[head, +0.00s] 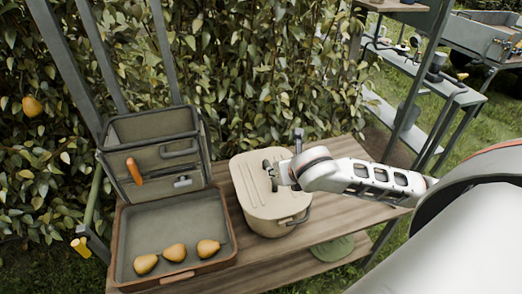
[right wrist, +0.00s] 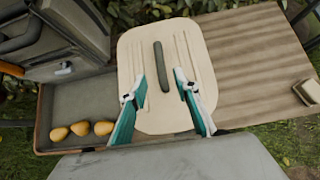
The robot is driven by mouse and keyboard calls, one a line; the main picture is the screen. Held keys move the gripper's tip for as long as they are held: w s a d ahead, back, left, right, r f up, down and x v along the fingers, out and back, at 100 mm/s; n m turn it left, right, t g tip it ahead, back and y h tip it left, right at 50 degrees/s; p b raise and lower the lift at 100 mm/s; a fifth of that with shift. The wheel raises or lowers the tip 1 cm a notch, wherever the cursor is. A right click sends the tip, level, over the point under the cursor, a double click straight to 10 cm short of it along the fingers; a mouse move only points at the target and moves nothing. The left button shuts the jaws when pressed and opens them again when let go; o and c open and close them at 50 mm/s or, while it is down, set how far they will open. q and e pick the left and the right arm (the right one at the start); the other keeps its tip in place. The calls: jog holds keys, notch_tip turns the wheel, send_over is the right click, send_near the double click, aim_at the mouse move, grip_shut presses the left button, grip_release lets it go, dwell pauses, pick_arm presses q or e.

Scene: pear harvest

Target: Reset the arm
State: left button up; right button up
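My right arm reaches in from the right in the head view. Its gripper (head: 271,176) is over the lid of a beige box. In the right wrist view the two teal-and-white fingers of this gripper (right wrist: 160,88) are spread apart with nothing between their tips. The beige lid (right wrist: 185,110) lies below them, with a dark green bar handle (right wrist: 162,66) just ahead of and between the fingertips. The handle is mostly hidden by the gripper in the head view. The lid sits on the beige box (head: 262,212). My left gripper is in neither view.
An open case (head: 121,236) with three pears (head: 173,251) stands left of the box on a wooden table (head: 330,252). Its raised lid holds an orange-handled tool (head: 134,171). A pear (head: 32,106) hangs in the leafy hedge. Shelving (head: 440,97) stands at right.

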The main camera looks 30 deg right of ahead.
jog(key=s+a+f+m+y, duration=0.1)
jog(key=s+a+f+m, duration=0.2)
jog(key=s+a+m, duration=0.5)
jog(key=s+d+f+m+g+h, duration=0.1)
jog(key=s+d+f+m+h, duration=0.1)
jog(key=s+d+m, duration=0.5)
jog(key=s+d+f+m+g+h, duration=0.1)
jog(key=s+d+f+m, duration=0.15)
jog(key=m, duration=0.85)
jog(key=a+f+m+t+y, duration=0.3)
jog(key=a+f+y, duration=0.3)
jog(key=a+f, duration=0.8)
notch_tip(320, 180, down, 2)
jog(key=shift+a+f+t, duration=0.1)
jog(key=shift+a+t, duration=0.15)
jog(key=shift+t, duration=0.05)
jog(key=shift+w, duration=0.1)
